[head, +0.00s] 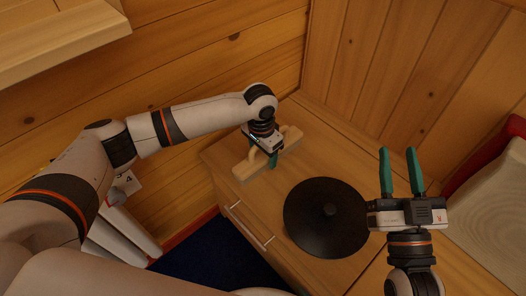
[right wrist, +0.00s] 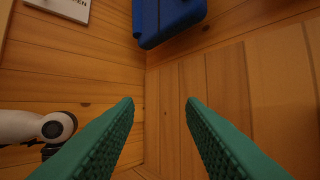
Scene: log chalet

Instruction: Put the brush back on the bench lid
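The brush (head: 241,174), a pale wooden block with a raised wooden handle, lies on the wooden bench lid (head: 226,158), near its back left part. My left gripper (head: 270,160) points down over the middle of the brush. One green finger shows in front of the handle; the other is mostly hidden, so I cannot tell whether it grips. My right gripper (head: 402,172) is open and empty, raised over the right side and pointing away. Its two spread green fingers also show in the right wrist view (right wrist: 160,110), with nothing between them.
A round black lid-like disc with a knob (head: 318,222) lies on the bench in front of the brush. Log walls (head: 215,70) close in behind. A pale cushion with red behind it (head: 495,205) is at right. A blue object (right wrist: 168,18) hangs on the wall.

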